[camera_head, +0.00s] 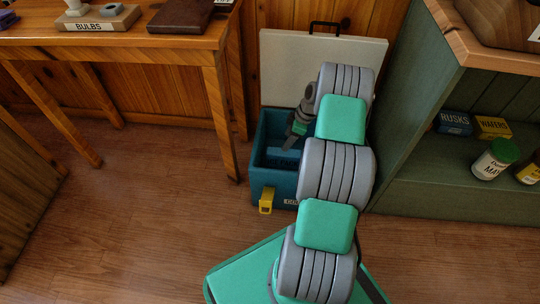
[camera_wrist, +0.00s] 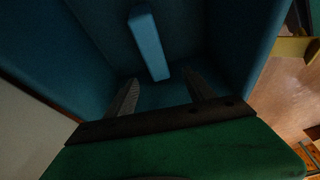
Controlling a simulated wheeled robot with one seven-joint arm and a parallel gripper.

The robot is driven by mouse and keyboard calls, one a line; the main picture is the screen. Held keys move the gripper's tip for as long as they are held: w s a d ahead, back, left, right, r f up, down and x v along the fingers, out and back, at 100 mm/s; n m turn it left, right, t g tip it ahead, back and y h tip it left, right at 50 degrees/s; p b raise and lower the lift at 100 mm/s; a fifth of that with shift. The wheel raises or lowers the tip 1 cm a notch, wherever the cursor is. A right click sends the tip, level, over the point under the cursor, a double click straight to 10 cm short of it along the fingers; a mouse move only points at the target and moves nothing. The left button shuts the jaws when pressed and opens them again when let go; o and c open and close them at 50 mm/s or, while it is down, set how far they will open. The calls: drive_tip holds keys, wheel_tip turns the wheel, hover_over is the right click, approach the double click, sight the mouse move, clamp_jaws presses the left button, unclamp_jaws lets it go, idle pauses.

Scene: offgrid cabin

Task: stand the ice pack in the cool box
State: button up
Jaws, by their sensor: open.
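The teal cool box (camera_head: 270,178) stands on the floor with its white lid (camera_head: 310,68) open behind it. My gripper (camera_head: 293,138) reaches down into it, partly hidden by my arm in the head view. In the wrist view, the blue walls of the cool box (camera_wrist: 235,35) surround my open gripper (camera_wrist: 162,80). A light blue ice pack (camera_wrist: 150,42) is inside the box, just beyond the fingertips, with a long narrow face showing. Nothing shows clamped between the fingers. I cannot tell whether the pack touches a wall. The head view does not show the pack.
A yellow latch (camera_head: 266,200) is on the box's front. A green shelf unit (camera_head: 440,190) with tins and packets stands close on the right. The left floor is clear.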

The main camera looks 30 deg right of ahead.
drive_tip(key=s+a+r+m+h, duration=0.1)
drive_tip(key=s+a+r+m, duration=0.2)
drive_tip(key=a+r, duration=0.65)
drive_tip(key=s+a+r+m+h, duration=0.1)
drive_tip(key=s+a+r+m, duration=0.15)
drive_tip(key=a+r, duration=0.75)
drive_tip(key=s+a+r+m, duration=0.2)
drive_tip(key=s+a, duration=0.1)
drive_tip(key=s, duration=0.4)
drive_tip(key=s+a+r+m+h, duration=0.1)
drive_tip(key=s+a, duration=0.3)
drive_tip(key=s, duration=0.4)
drive_tip(key=shift+a+r+m, duration=0.2)
drive_tip(key=shift+r+m, duration=0.45)
drive_tip(key=shift+r, duration=0.25)
drive_tip(key=shift+c, duration=0.2)
